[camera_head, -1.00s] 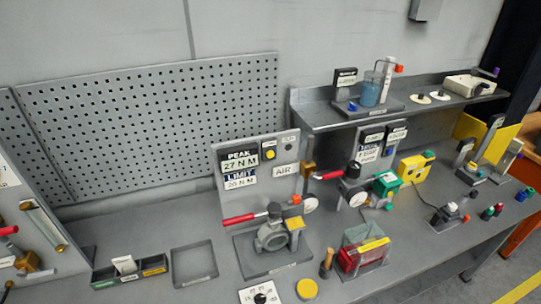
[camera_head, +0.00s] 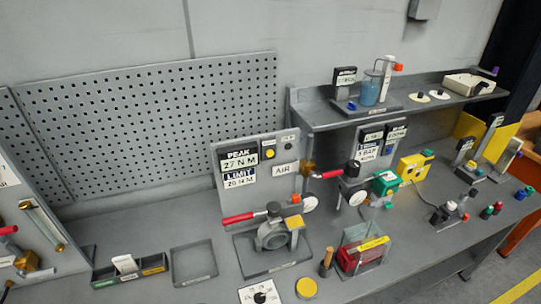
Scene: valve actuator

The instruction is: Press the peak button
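A grey upright panel (camera_head: 232,200) stands on the bench near the middle of the view. It carries a black PEAK display (camera_head: 239,160) reading 27 N M, with a LIMIT display (camera_head: 240,178) under it. A round yellow button (camera_head: 269,153) sits on the panel just right of the PEAK display. A valve body (camera_head: 272,236) with a red-handled lever (camera_head: 238,219) stands in front of the panel. Neither of my grippers shows in the head view.
A red box with a clear cover (camera_head: 362,255), a yellow disc (camera_head: 306,288) and a dial plate (camera_head: 260,295) are in front of the valve. An empty grey tray (camera_head: 176,282) and a divided bin (camera_head: 106,279) lie to the left. A shelf (camera_head: 318,122) with a blue-filled beaker (camera_head: 371,92) is behind right.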

